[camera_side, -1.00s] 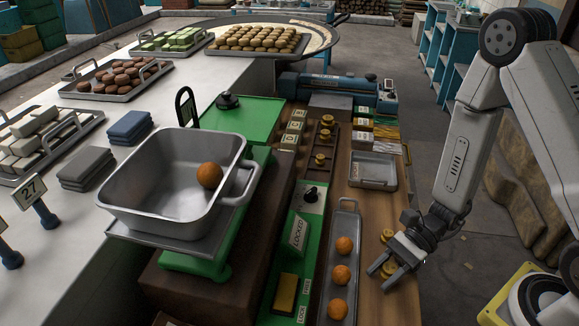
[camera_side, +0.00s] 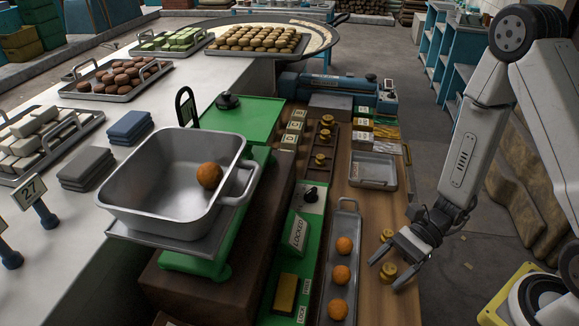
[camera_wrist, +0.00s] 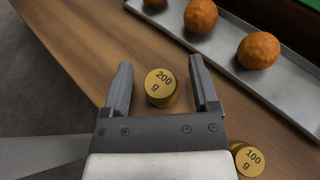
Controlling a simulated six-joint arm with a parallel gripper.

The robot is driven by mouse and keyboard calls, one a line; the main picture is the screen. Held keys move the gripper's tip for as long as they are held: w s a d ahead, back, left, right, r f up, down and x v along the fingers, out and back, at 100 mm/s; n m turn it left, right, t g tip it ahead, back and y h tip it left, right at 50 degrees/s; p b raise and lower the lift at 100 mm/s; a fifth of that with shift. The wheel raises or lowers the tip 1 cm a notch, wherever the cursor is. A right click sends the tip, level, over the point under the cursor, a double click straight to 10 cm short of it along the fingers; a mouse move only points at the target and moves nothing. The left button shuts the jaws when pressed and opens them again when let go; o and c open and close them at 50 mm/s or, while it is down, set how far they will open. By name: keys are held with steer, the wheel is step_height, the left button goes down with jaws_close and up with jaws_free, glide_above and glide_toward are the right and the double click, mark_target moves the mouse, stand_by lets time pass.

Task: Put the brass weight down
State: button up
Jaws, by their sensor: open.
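The brass weight marked 200 g (camera_wrist: 160,88) stands upright on the wooden bench, between my gripper's fingers in the wrist view, with a gap on each side. In the side view this weight (camera_side: 389,270) shows between the finger tips. My gripper (camera_side: 385,274) is open; it also shows in the wrist view (camera_wrist: 161,64). A second brass weight, marked 100 g (camera_wrist: 248,160), stands to the right of my gripper in the wrist view, partly hidden by it. It also shows in the side view (camera_side: 388,235).
A narrow metal tray (camera_side: 345,215) with orange balls lies left of the weights. A weight rack (camera_side: 330,143) and an empty tray (camera_side: 372,180) lie farther back. A green balance (camera_side: 255,205) carries a steel pan (camera_side: 165,215) with one ball.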

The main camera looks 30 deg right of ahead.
steer(key=v, duration=1)
steer(key=shift+d, duration=0.25)
steer(key=shift+a+r, duration=0.1)
steer(key=shift+r, duration=0.05)
steer(key=w+r+n+t+h, duration=0.1)
steer(key=n+h, duration=0.3)
steer(key=n, duration=0.2)
steer(key=w+r+n+h, duration=0.1)
steer(key=w+n+h, duration=0.1)
steer(key=n+h, duration=0.3)
steer(key=w+r+n+t+h, duration=0.1)
steer(key=r+n+h, duration=0.1)
steer(key=n+h, duration=0.2)
steer(key=shift+w+n+t+h, duration=0.25)
steer(key=shift+n+t+h, duration=0.05)
steer(key=shift+n, duration=1.2)
steer(key=shift+f, duration=0.1)
stand_by(0.8)
